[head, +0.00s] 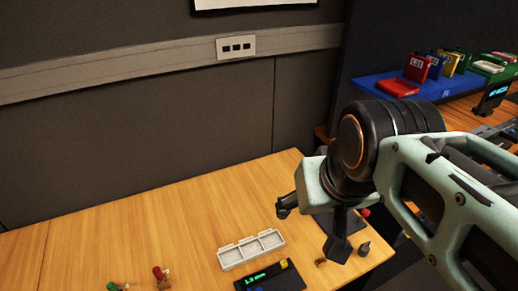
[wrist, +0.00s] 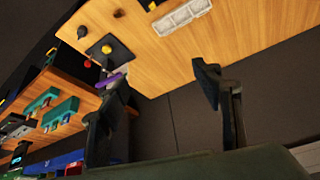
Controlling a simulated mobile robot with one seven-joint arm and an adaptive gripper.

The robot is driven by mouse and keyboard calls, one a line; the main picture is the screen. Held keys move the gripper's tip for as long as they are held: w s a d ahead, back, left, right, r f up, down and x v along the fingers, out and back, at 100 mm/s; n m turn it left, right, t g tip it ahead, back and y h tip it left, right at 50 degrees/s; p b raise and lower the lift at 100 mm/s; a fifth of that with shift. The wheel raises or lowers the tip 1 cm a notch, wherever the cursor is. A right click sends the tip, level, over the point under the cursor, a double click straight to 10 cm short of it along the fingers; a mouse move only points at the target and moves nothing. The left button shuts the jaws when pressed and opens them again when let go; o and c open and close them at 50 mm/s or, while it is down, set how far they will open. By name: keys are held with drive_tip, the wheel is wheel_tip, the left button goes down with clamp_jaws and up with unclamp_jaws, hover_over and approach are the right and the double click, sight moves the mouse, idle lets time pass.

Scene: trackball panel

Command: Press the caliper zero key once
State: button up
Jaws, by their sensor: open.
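A dark device with a lit green display (head: 258,279) lies on the wooden table at the bottom edge of the head view. It has a yellow part (head: 284,264) and a blue part near it; I cannot tell which, if any, is the caliper zero key. My gripper (head: 312,228) is open and empty, above the table and apart from the device, up and to its right. Its two spread fingers also show in the wrist view (wrist: 160,95). A dark panel with a yellow ball (wrist: 107,48) shows in the wrist view; in the head view my gripper partly hides it.
A white compartment tray (head: 251,249) lies just behind the display device. Red and green small items (head: 160,273) are at the lower left. Small pieces (head: 363,248) stand right of my gripper. A second bench with a blue shelf (head: 400,90) is at right.

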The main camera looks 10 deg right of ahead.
clamp_jaws()
idle(1.4)
